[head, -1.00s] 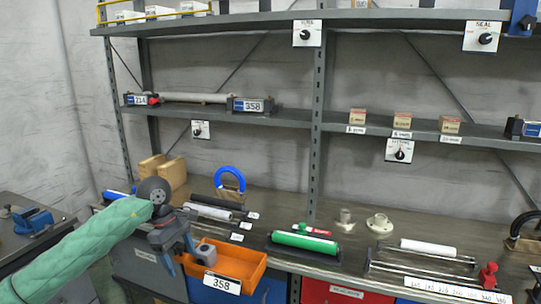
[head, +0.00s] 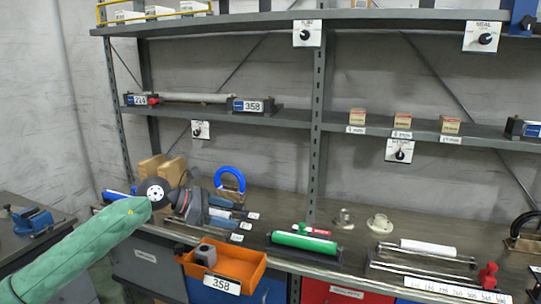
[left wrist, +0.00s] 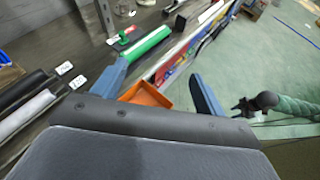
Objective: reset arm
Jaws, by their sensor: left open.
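My left gripper (head: 192,178) is raised over the left part of the workbench in the head view, behind and above the orange tray (head: 256,262) labelled 358. In the left wrist view its two blue fingers (left wrist: 160,92) stand wide apart with nothing between them that they touch. The orange tray also shows beyond the fingers in that view (left wrist: 146,95). A small grey and orange piece (head: 206,254) sits at the tray's left end. My right gripper is not in the head view.
A green roller (head: 304,243) and a white roller (head: 428,248) lie on the bench (head: 345,260). Shelves (head: 290,118) rise behind. A blue vise (head: 32,221) sits at far left.

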